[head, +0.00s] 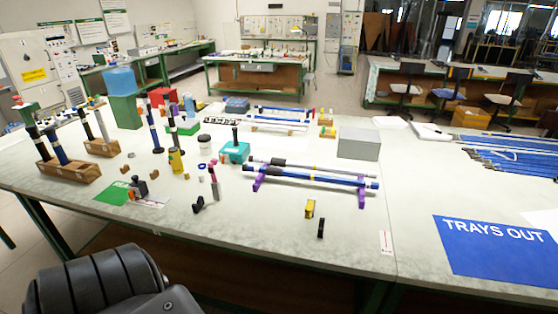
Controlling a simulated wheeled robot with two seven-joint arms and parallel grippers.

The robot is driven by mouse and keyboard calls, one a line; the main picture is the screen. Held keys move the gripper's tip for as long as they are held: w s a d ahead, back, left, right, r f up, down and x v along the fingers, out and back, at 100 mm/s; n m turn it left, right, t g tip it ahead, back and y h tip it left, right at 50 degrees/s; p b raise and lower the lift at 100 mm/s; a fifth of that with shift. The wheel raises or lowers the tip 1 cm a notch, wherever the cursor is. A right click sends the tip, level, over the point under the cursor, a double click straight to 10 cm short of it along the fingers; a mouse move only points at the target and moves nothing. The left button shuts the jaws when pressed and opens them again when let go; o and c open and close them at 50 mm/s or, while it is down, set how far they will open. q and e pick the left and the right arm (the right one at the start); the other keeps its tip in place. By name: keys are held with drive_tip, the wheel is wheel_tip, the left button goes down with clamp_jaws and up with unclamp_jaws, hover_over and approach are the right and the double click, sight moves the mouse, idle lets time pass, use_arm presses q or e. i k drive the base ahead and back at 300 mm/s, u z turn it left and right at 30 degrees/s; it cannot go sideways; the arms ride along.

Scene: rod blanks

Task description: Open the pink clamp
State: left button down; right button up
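A small pink-and-white upright piece (215,187) stands on the near part of the pale worktable (300,222), left of the rods. It may be the pink clamp. It is too small to tell whether any jaw on it is open or shut. A small pink piece (213,162) shows just behind it, and a purple ring-like piece (202,166) lies to its left. Neither of my grippers is in view. A dark rounded part at the bottom left appears to be mine.
Blue and grey rods (320,176) lie across purple supports (258,181) right of the pink piece. A black piece (198,205), a yellow piece (309,209) and a teal box (235,151) stand nearby. A blue "TRAYS OUT" sheet (495,250) lies at the right.

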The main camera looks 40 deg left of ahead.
sight(214, 162)
drive_tip(key=z, duration=0.9)
drive_tip(key=k, duration=0.9)
drive_tip(key=u, duration=1.25)
